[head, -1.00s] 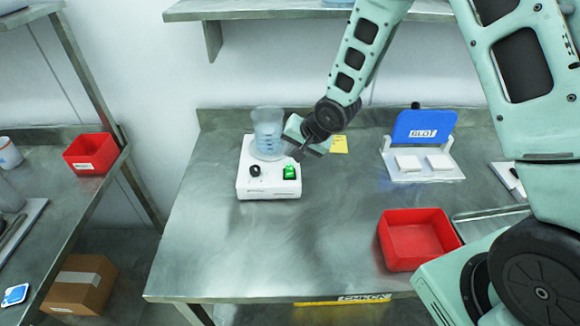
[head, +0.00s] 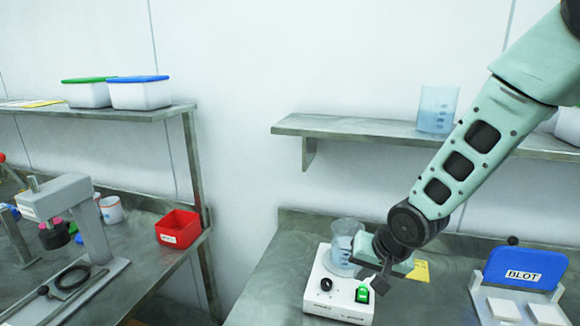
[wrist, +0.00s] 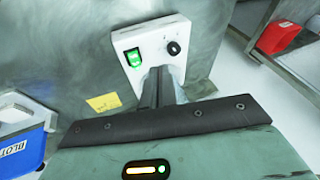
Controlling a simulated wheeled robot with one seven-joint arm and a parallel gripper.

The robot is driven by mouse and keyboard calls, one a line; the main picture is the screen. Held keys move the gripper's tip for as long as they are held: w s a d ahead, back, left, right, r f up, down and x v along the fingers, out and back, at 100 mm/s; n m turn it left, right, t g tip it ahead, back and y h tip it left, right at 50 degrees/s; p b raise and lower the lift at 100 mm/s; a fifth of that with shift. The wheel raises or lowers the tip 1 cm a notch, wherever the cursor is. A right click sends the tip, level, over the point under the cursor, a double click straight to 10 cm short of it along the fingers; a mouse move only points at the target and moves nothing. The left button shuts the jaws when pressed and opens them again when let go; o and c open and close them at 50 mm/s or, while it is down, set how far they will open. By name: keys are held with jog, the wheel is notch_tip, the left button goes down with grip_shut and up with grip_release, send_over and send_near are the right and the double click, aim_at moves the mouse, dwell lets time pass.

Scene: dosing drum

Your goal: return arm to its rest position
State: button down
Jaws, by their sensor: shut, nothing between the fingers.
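My gripper (head: 382,284) is in the head view above the right side of the white device, with its fingers together and nothing in them. It also shows in the wrist view (wrist: 158,75), pointing toward the device. The white device (head: 338,305) has a black knob and a lit green switch (head: 362,294) on its front. A clear beaker (head: 342,262) stands on top of the device, partly behind my gripper. In the wrist view the device (wrist: 150,42) shows its knob and green switch, and the beaker is mostly hidden behind my gripper.
A blue BLOT stand (head: 520,268) with white pads is at the right of the table. A yellow note (head: 421,271) lies by the device. A wall shelf (head: 300,125) with another beaker (head: 437,108) is above. A red bin (head: 178,229) sits on the left bench.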

jog(key=s+a+r+n+g+b, duration=0.1)
jog(key=s+r+n, duration=0.1)
jog(key=s, duration=0.6)
jog(key=s+r+n+g+h+b, duration=0.1)
jog(key=s+r+n+g, duration=0.1)
jog(key=s+n, duration=0.3)
jog(key=s+a+r+n+g+h, duration=0.1)
jog(key=s+r+n, duration=0.1)
jog(key=s, duration=1.1)
jog(key=shift+s+a+r+n+g+b, duration=0.2)
jog(key=shift+a+n+g+b, duration=0.15)
jog(key=shift+n, duration=0.35)
